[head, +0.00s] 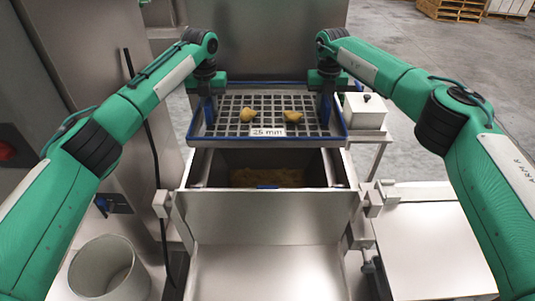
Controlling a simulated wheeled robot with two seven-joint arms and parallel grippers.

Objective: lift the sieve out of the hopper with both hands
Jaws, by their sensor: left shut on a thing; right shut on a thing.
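The sieve (268,140) is a rectangular grid in a blue-edged frame with a "25 mm" label. It is held above the back of the open hopper (270,203), and two tan lumps (292,115) lie on its grid. My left gripper (207,108) is shut on the sieve's left side. My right gripper (327,108) is shut on its right side. The fingertips are partly hidden by the grippers' own bodies. Tan material (267,178) shows inside the hopper below.
A white box with a black knob (365,111) stands on a small stand to the right. A grey bucket (108,268) is at the lower left. A pale flat table top (432,240) is at the lower right. A tall metal cabinet stands close on the left.

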